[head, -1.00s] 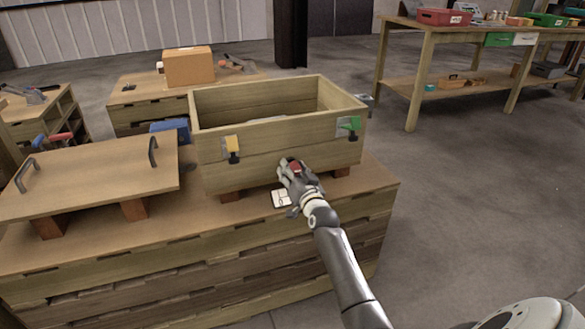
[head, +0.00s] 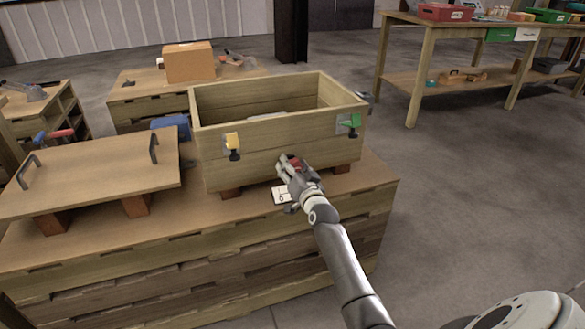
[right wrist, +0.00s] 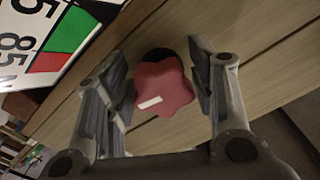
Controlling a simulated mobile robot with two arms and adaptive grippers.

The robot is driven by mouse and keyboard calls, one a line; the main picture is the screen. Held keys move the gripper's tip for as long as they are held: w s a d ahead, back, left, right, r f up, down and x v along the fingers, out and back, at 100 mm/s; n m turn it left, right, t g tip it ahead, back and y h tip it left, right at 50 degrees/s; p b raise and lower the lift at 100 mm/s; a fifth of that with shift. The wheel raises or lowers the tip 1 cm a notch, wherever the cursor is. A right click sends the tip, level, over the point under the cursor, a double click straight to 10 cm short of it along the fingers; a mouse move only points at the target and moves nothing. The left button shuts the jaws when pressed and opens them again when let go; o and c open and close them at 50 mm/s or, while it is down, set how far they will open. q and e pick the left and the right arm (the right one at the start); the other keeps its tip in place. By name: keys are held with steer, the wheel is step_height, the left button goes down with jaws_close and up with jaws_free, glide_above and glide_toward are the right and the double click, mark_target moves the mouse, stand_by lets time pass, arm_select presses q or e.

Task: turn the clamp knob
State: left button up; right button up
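The clamp knob (right wrist: 163,88) is red and lobed, with a white mark on its face, and sits on the front wall of a wooden crate (head: 225,155). In the head view the knob is a small red patch (head: 295,163), partly hidden by my right gripper (head: 287,163). In the right wrist view my right gripper (right wrist: 160,85) is open, with one finger on each side of the knob. A narrow gap shows between each finger and the knob, so I see no firm hold. My left gripper is not in view.
The crate stands on blocks on a wooden bench (head: 230,222). A printed card (head: 281,195) lies beneath my right gripper. A handled wooden lid (head: 95,172) lies at left.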

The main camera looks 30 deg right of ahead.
steer(key=shift+o, duration=0.7)
steer(key=shift+s, duration=0.1)
steer(key=shift+s+a, duration=0.1)
steer(key=shift+s, duration=0.1)
steer(key=v, duration=1.1)
steer(key=shift+s, duration=0.2)
